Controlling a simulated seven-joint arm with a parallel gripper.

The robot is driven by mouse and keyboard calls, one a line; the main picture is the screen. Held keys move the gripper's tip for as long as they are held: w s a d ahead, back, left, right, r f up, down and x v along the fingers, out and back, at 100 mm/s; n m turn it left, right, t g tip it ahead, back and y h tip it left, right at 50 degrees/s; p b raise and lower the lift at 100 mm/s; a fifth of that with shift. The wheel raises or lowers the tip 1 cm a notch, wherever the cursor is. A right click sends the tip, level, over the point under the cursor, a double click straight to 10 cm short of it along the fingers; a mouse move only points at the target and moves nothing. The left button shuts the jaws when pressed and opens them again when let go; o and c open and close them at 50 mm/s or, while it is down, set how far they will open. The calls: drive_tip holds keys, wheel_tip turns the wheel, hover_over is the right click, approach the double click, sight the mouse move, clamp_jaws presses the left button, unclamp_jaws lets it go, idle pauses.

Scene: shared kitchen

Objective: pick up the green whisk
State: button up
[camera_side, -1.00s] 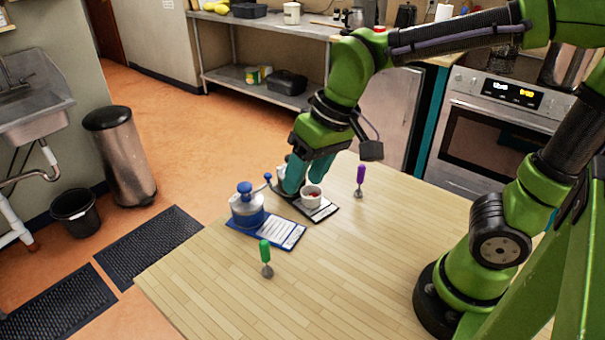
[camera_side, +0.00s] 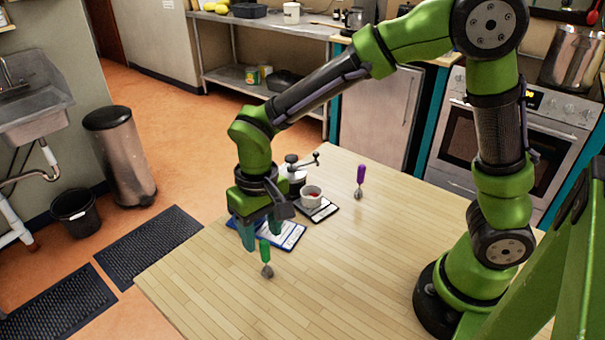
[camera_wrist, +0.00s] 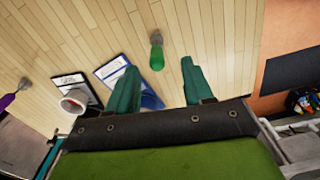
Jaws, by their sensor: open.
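The green whisk (camera_side: 265,254) stands upright on the wooden table, its green handle up and its metal end on the tabletop. It also shows in the wrist view (camera_wrist: 156,52), a little beyond the fingertips and between their lines. My gripper (camera_side: 262,244) points down close to the whisk, with its teal fingers apart and empty. In the wrist view my gripper (camera_wrist: 160,80) has a wide gap between its fingers. In the side view one finger is close behind the green handle; whether they touch I cannot tell.
A purple-handled whisk (camera_side: 360,180) stands farther back. The table's front (camera_side: 340,290) is clear.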

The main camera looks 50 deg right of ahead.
sight(265, 254)
drive_tip(key=shift+d+f, duration=0.15)
drive_tip(key=shift+f, duration=3.35)
clamp_jaws()
